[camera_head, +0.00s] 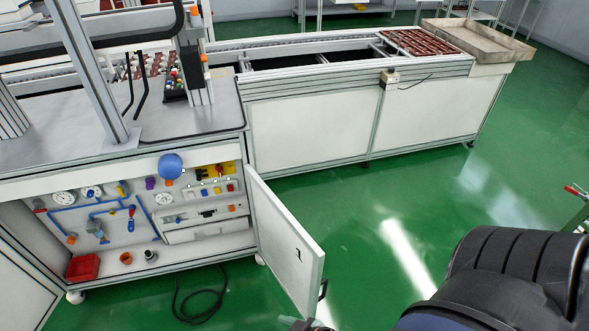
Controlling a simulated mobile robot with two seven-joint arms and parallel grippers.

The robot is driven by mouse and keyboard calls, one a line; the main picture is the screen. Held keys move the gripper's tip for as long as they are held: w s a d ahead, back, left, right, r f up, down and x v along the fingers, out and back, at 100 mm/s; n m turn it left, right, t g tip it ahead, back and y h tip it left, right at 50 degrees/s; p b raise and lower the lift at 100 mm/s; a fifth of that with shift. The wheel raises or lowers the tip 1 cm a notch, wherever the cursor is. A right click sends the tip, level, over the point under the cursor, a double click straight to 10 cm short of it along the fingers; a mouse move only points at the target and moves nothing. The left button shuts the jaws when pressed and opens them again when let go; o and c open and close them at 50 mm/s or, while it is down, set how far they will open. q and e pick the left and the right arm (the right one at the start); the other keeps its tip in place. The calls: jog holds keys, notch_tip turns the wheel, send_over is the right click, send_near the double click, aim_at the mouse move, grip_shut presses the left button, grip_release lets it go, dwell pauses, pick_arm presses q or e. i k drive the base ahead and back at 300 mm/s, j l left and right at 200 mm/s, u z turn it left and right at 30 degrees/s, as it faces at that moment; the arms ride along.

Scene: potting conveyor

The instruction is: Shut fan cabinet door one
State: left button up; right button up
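The fan cabinet door (284,244) is a white panel with a grey frame and a dark mark like a "1". It stands open, swung out from the right side of the cabinet opening. Its dark handle (322,290) is near the lower free edge. The open cabinet (200,245) shows pipes, gauges and valves inside. A small grey tip at the bottom edge, below the door, may be part of my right gripper (300,324); most of it is out of frame and its fingers cannot be made out. My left gripper is not in view.
A red bin (83,267) and small cups stand on the cabinet floor. A black cable (200,302) lies on the green floor before the cabinet. The conveyor (310,130) runs behind the door. My dark arm fills the lower right.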

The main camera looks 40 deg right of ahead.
aim_at(296, 261)
jog(key=k+l+u, duration=0.1)
jog(key=l, duration=0.2)
jog(key=k+l, duration=0.1)
jog(key=l, duration=0.2)
jog(key=k+l+u, duration=0.15)
jog(key=l, duration=0.15)
jog(key=l+u, duration=0.25)
jog(key=l, duration=1.1)
jog(key=i+l+u, duration=0.15)
jog(key=l, duration=0.35)
